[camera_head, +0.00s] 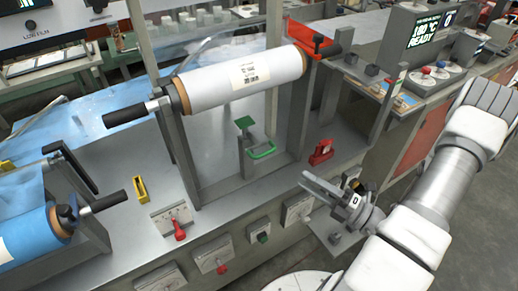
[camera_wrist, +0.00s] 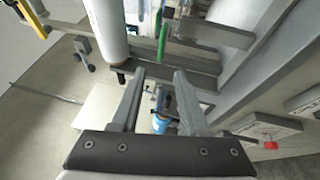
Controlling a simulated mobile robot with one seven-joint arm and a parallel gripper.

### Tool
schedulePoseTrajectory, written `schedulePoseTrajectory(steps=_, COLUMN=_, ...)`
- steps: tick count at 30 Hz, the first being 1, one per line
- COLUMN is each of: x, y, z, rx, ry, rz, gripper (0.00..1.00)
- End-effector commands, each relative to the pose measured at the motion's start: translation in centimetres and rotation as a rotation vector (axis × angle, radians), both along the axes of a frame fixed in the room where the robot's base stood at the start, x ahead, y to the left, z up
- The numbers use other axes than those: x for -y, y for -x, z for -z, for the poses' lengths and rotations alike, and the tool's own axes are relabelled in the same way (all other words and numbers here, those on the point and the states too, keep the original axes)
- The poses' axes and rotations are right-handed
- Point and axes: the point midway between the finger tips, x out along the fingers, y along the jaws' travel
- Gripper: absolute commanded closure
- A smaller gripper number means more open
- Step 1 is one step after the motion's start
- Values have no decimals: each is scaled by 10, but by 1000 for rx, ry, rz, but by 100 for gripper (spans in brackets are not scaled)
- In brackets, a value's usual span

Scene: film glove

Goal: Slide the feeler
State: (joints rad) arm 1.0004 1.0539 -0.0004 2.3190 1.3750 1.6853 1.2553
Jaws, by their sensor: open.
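No part is labelled as the feeler. A likely candidate is the grey bracket with a green square pad (camera_head: 244,122) and a green loop handle (camera_head: 262,151), standing on the bench below the white film roll (camera_head: 240,82). A green part (camera_wrist: 163,40) shows beyond my fingers in the wrist view, probably that handle. My gripper (camera_head: 312,188) is in front of the bench's front edge, to the right of and nearer than the green handle. In the wrist view my gripper (camera_wrist: 159,75) has its two fingers apart, with nothing held between them.
Upright grey posts (camera_head: 298,115) carry the roll. A red-knobbed lever (camera_head: 180,234) and a yellow bracket (camera_head: 140,189) stand left. Switch boxes (camera_head: 213,254) line the front panel.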

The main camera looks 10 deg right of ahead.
Motion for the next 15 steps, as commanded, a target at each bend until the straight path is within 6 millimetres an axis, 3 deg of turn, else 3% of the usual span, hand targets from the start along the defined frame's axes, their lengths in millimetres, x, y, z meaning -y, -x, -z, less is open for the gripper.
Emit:
schedulePoseTrajectory(steps=5, x=-1, y=-7, z=2, rx=-10, ry=-25, rz=22, gripper=55)
schedulePoseTrajectory(steps=15, x=-45, y=-55, z=-10, rx=-7, ry=-22, rz=15, gripper=55)
